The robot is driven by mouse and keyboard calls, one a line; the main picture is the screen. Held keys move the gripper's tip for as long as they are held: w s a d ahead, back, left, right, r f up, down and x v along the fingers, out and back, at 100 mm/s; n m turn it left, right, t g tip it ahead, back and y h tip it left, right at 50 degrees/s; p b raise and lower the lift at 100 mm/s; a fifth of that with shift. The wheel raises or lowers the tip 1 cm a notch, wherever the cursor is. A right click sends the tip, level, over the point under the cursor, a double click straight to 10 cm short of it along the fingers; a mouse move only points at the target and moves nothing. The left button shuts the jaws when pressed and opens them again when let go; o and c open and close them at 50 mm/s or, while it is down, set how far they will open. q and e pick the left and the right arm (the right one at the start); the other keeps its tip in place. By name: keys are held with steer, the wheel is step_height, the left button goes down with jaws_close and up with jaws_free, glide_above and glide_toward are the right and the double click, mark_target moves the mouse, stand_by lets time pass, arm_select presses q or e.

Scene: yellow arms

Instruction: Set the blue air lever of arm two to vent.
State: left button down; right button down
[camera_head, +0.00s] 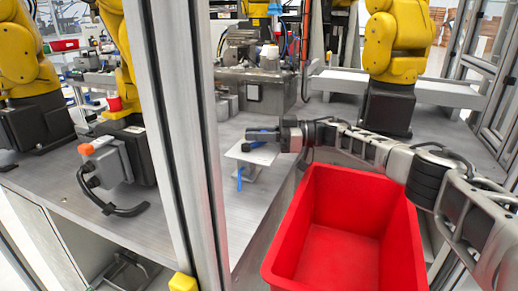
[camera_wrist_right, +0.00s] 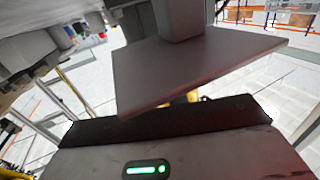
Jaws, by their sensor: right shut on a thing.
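My right gripper (camera_head: 262,138) reaches in from the right, its jaws pointing left just above a small pale plate (camera_head: 240,153) on a short stand. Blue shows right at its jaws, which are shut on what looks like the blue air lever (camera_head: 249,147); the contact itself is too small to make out. Another narrow blue strip (camera_head: 239,178) stands below the plate's left side. In the right wrist view a grey plate (camera_wrist_right: 190,65) with a post crosses above the gripper housing; fingertips and lever are hidden there. My left gripper is not in view.
A red bin (camera_head: 340,255) stands below my right forearm. A metal frame post (camera_head: 180,120) rises left of the plate. Yellow arms stand at the left and at the back right (camera_head: 400,40). A grey machine block (camera_head: 260,90) sits behind the plate.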

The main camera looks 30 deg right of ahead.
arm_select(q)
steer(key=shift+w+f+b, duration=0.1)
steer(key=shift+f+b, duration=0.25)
arm_select(e)
steer(key=shift+w+a+f+g, duration=0.1)
steer(key=shift+g, duration=0.3)
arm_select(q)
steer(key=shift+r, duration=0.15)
arm_select(e)
steer(key=shift+n, duration=0.3)
steer(key=c, duration=1.4)
jaws_free()
steer(key=shift+a, duration=0.1)
steer(key=shift+o, duration=0.2)
